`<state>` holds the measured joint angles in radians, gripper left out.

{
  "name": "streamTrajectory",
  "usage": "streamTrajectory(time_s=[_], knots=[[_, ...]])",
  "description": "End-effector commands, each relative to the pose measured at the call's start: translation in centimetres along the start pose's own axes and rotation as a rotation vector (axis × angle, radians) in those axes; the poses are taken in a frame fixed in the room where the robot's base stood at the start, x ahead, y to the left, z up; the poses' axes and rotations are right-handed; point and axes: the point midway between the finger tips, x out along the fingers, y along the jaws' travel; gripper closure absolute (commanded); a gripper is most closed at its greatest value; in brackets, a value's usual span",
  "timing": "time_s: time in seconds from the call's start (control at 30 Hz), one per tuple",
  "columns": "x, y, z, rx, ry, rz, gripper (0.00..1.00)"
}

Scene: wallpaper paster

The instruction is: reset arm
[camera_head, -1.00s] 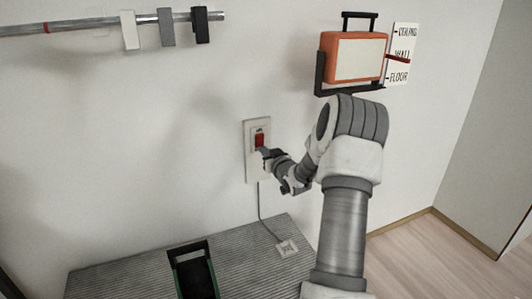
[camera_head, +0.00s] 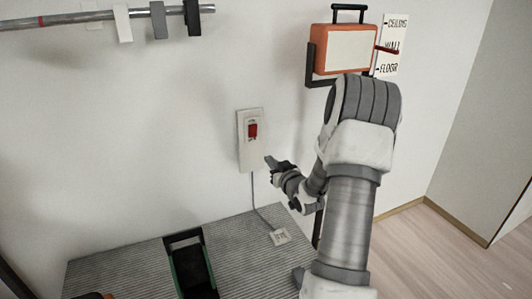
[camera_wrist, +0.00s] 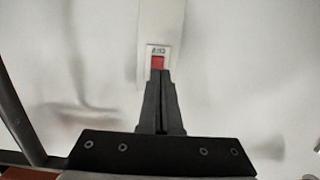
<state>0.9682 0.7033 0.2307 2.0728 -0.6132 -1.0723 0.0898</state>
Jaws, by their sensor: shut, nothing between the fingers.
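My gripper (camera_head: 270,162) is shut and empty, in front of the wall to the lower right of the switch plate. In the wrist view my gripper (camera_wrist: 161,74) points up toward the red switch, its dark fingers together and overlapping the switch's lower edge in the picture. The red switch (camera_head: 253,130) sits on a white upright plate (camera_head: 243,154) on the wall. It also shows in the wrist view (camera_wrist: 158,62). In the head view a gap shows between the fingertips and the plate.
An orange case (camera_head: 322,62) hangs on a dark bracket at the upper right, close behind my arm. A sign (camera_head: 393,32) with a red pointer is beside it. A rail (camera_head: 85,18) with hanging blocks is upper left. A ribbed grey surface (camera_head: 120,268) lies below, with a socket (camera_head: 280,237).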

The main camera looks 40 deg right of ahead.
Motion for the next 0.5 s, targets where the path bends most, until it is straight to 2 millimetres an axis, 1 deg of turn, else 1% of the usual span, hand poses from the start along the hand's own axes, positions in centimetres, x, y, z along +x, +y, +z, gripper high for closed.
streamTrajectory(time_s=[0.13, 0.5], knots=[[-0.75, 0.01, 0.18, 0.000, -0.001, 0.000, 1.00], [-0.79, -0.01, 0.21, 0.000, 0.000, 0.000, 1.00]])
